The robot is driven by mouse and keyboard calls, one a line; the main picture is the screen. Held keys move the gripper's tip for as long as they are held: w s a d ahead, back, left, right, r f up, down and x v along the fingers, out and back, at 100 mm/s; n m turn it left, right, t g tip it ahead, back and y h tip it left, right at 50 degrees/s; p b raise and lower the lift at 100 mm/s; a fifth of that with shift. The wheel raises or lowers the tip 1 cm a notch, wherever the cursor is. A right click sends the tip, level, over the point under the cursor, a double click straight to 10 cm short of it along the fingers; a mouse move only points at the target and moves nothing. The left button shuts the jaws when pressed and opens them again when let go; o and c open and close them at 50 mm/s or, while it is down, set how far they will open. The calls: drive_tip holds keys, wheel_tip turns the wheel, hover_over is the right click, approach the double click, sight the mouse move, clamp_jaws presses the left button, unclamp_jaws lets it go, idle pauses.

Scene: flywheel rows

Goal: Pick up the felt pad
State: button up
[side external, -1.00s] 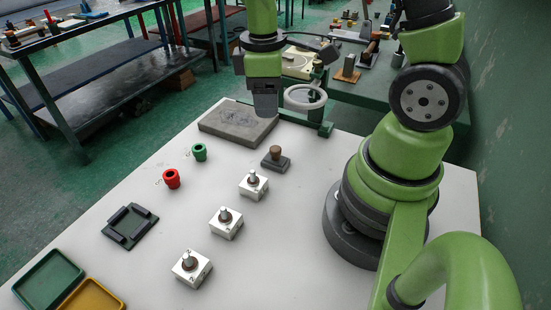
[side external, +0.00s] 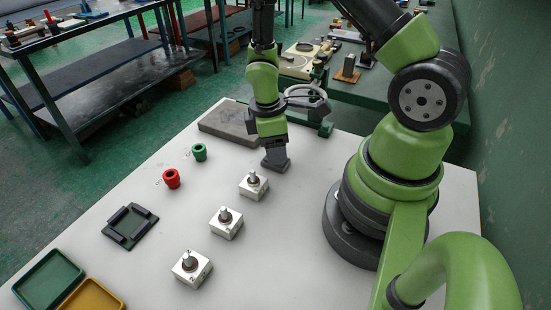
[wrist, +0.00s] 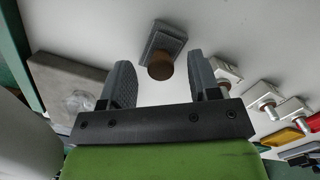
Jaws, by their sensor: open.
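The felt pad is a dark grey block with a round brown knob on top. In the wrist view the pad (wrist: 172,34) is beyond the fingertips. Its knob appears in the gap between the open fingers of my gripper (wrist: 160,66), with clear space on both sides. Nothing is held.
A grey stone slab (side external: 222,124) lies behind left of the pad. White blocks with metal posts (side external: 253,186) run in a row toward the front.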

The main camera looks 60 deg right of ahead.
drive_tip(key=shift+f, duration=0.65)
drive_tip(key=c, duration=1)
drive_tip(key=shift+r, duration=0.15)
wheel_tip(320, 180, up, 18)
